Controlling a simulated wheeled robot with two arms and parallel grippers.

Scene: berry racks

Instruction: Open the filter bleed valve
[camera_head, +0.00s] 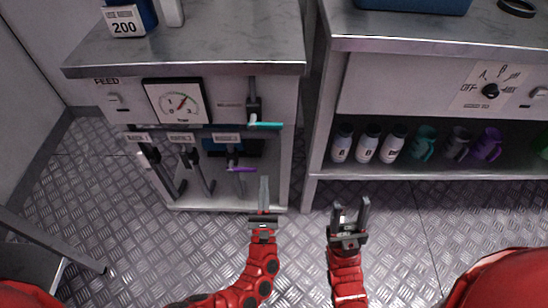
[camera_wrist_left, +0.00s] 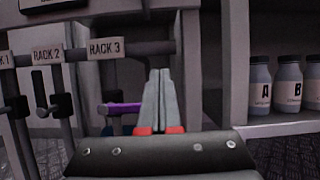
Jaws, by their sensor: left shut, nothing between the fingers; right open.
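A teal lever handle (camera_head: 265,124) sits on the upper right of the left cabinet's front, below a dark vertical fitting and beside a small label that is too small to read. A purple lever handle (camera_head: 241,169) lies lower, under the third rack label; it also shows in the left wrist view (camera_wrist_left: 122,107), left of my fingers. I cannot tell from the labels which is the filter bleed valve. My left gripper (camera_head: 264,190) is shut and empty, in front of and below both levers. My right gripper (camera_head: 350,212) is open and empty, further right over the floor.
A pressure gauge (camera_head: 178,101) and a FEED switch (camera_head: 117,101) are on the left cabinet. A pipe with rack labels (camera_wrist_left: 104,47) crosses its front. Bottles (camera_head: 367,146) and mugs stand on the right shelf, under a rotary selector (camera_head: 490,90). A gap separates the two units.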

